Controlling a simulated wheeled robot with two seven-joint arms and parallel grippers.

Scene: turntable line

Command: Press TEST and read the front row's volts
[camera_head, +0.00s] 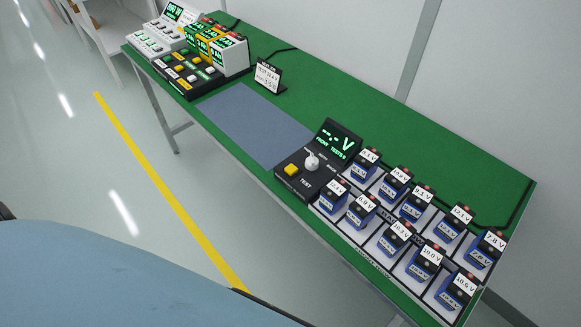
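The black tester (297,187) stands on the green table, right of centre. Its yellow button (291,170) sits beside the word TEST. A pale knob (312,161) stands next to it. The tilted display (340,142) shows green dashes and a V, with small green text that seems to read FRONT and TESTS 0. Right of it are two rows of blue battery packs with white volt labels. The front row includes packs reading about 10.3 V (391,243), 10.0 V (420,267) and 10.6 V (451,297); its other labels are hard to read. Neither gripper is in view.
A grey-blue mat (250,122) lies bare left of the tester. A small black-framed card (268,77) stands behind it, its text partly legible. At the far left are a black panel (176,83) with coloured buttons and grey units with green displays. A yellow line (165,163) crosses the floor.

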